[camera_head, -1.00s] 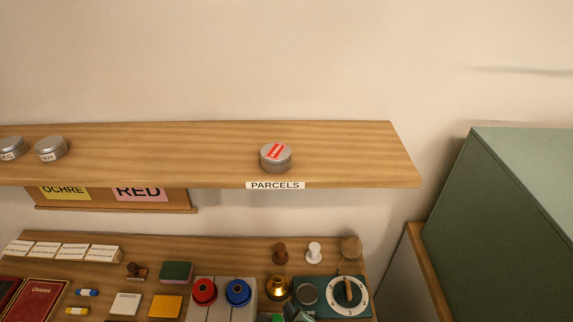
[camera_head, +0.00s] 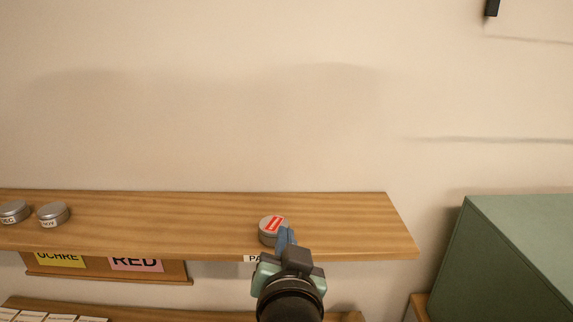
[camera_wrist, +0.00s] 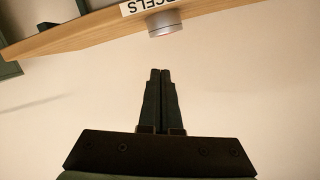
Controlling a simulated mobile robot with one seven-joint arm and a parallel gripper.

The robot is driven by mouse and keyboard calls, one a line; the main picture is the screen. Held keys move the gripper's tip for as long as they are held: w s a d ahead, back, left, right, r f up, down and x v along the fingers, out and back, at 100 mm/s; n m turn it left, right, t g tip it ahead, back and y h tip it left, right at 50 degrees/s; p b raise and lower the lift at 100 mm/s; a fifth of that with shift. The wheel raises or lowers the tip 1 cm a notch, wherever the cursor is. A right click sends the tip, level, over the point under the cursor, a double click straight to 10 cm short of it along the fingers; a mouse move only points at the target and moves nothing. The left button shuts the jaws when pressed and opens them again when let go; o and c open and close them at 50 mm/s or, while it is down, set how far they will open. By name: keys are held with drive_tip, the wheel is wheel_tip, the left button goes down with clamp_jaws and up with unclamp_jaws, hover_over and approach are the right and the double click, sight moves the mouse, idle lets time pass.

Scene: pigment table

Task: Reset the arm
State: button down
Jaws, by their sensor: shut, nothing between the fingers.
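My gripper (camera_head: 285,238) rises from the bottom of the head view, in front of the wooden shelf's edge and overlapping the right side of a round grey tin. In the wrist view my gripper (camera_wrist: 160,74) has its two dark fingers together, with nothing between them. The tin (camera_head: 267,232) has a red label on its lid and stands on the shelf (camera_head: 160,220). The tin also shows in the wrist view (camera_wrist: 164,24), apart from the fingertips, with the picture turned over.
Two grey tins (camera_head: 53,214) (camera_head: 13,211) stand at the shelf's left. The PARCELS label (camera_head: 250,259) is partly hidden by my gripper. A green cabinet (camera_head: 500,260) stands at right. Below hangs a board with OCHRE and RED cards (camera_head: 135,264).

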drive_tip(key=s+r+n+t+b, duration=0.1)
drive_tip(key=s+r+t, duration=0.4)
drive_tip(key=r, duration=0.9)
drive_tip(key=s+r+n+t+b, duration=0.2)
drive_tip(key=s+r+t, duration=0.4)
drive_tip(key=s+r, duration=0.4)
wheel_tip(320, 180, up, 4)
drive_tip(key=shift+s+r+n+t+h+b, duration=0.15)
drive_tip(key=shift+s+n+t+h+b, duration=0.2)
drive_tip(key=shift+b, duration=0.15)
drive_tip(key=shift+d, duration=0.1)
